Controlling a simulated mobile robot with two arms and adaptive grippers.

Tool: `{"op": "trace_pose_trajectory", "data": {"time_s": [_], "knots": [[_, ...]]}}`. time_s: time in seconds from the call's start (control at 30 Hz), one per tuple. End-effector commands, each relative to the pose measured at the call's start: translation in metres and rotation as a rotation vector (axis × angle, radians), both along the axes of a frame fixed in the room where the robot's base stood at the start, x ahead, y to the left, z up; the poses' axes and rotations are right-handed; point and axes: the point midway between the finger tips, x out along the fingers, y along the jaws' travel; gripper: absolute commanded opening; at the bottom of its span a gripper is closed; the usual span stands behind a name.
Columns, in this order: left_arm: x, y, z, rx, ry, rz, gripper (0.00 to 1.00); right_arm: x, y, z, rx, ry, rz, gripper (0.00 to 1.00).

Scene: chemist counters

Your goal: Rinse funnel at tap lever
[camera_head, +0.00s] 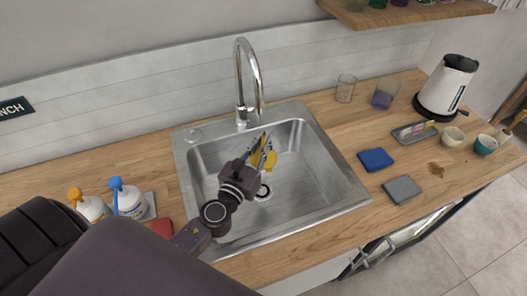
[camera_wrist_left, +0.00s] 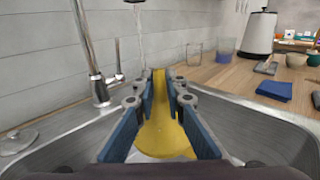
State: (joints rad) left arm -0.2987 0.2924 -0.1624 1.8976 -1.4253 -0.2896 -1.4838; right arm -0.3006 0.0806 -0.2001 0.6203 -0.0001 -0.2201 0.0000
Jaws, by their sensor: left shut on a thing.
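The yellow funnel (camera_head: 270,159) is between the fingers of my left gripper (camera_head: 262,148), above the steel sink basin. In the left wrist view the funnel (camera_wrist_left: 165,138) lies along the blue-padded fingers of the gripper (camera_wrist_left: 160,112), which are shut on it. The chrome tap (camera_head: 255,75) stands behind the basin, its spout arching over it. A thin stream of water (camera_wrist_left: 141,45) falls from the spout near the funnel's far end; I cannot tell whether it touches the funnel. The tap lever (camera_wrist_left: 118,58) stands beside the tap's base. My right gripper is in neither view.
The sink (camera_head: 318,190) has a raised rim around my gripper. To the right are a blue cloth (camera_head: 376,159), a grey cloth (camera_head: 402,189), a glass (camera_head: 345,88), a tray, cups and a white kettle (camera_head: 448,85).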

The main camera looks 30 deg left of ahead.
Motion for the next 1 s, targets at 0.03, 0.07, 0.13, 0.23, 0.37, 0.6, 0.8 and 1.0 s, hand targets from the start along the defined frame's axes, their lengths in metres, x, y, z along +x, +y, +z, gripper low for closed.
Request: {"op": "trace_pose_trajectory", "data": {"time_s": [0.03,0.07,0.13,0.23,0.37,0.6,0.8,1.0], "knots": [[-0.001,0.000,0.000,0.000,0.000,0.000,0.00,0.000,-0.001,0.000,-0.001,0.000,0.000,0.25],[-0.001,0.001,0.000,-0.001,-0.001,0.000,0.00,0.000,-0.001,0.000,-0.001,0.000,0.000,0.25],[-0.001,0.001,0.000,-0.001,-0.001,0.000,0.00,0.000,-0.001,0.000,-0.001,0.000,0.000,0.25],[-0.001,0.000,0.000,-0.001,0.000,-0.001,0.00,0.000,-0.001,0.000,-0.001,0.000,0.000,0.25],[-0.008,-0.006,-0.001,-0.001,0.001,-0.002,0.00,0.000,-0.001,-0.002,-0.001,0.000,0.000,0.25],[-0.023,-0.018,-0.001,-0.003,0.001,0.000,0.00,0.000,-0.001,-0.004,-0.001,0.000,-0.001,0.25],[-0.036,-0.029,-0.001,-0.002,0.001,-0.002,0.00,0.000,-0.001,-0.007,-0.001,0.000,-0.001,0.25],[-0.048,-0.039,-0.001,-0.002,0.000,-0.001,0.00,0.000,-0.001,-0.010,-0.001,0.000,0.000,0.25]]}}
